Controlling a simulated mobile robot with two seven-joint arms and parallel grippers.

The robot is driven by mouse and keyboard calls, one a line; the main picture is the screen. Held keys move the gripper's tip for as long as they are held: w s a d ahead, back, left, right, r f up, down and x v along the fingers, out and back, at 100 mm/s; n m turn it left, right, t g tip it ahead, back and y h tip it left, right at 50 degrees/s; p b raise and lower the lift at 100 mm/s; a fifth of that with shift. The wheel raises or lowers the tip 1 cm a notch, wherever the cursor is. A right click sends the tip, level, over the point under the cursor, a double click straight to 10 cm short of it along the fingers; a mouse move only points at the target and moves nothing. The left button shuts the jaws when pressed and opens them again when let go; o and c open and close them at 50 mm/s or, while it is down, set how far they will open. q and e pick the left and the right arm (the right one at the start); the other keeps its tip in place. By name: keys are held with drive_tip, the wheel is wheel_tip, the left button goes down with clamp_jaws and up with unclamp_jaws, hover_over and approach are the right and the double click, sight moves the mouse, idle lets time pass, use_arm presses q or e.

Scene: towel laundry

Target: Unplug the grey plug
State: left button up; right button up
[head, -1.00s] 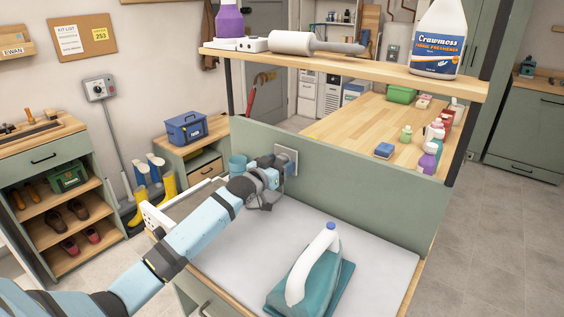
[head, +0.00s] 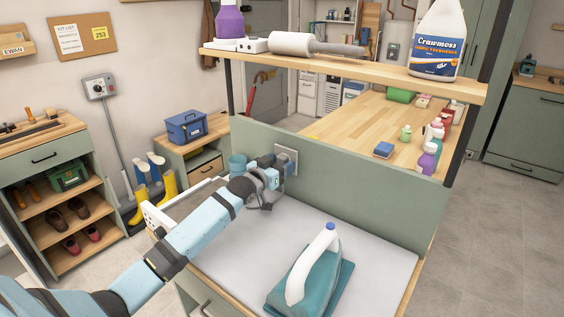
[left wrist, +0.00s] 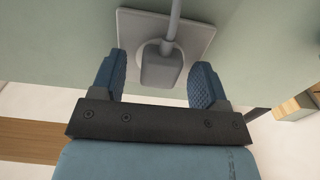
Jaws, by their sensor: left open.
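The grey plug (left wrist: 161,68) sits in a pale square wall socket (left wrist: 190,32) on the green panel, with its grey cord running up from it in the left wrist view. My left gripper (left wrist: 158,80) is open, with one blue padded finger on each side of the plug. Visible gaps separate both fingers from the plug. In the head view my left gripper (head: 272,172) is close to the socket (head: 287,160) and mostly hides the plug. My right gripper is out of view.
A teal iron (head: 312,270) with a white handle rests on the pale worktop (head: 385,262), right of my left arm. A wooden shelf (head: 350,68) above the panel holds bottles and a roller.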

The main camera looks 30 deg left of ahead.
use_arm(q)
clamp_jaws()
drive_tip(key=shift+s, duration=0.2)
drive_tip(key=s+p, duration=0.1)
drive_tip(key=s, duration=0.1)
drive_tip(key=s+p, duration=0.2)
drive_tip(key=s, duration=0.1)
drive_tip(key=shift+s+a, duration=0.25)
drive_tip(key=shift+s, duration=0.05)
idle(0.8)
idle(0.5)
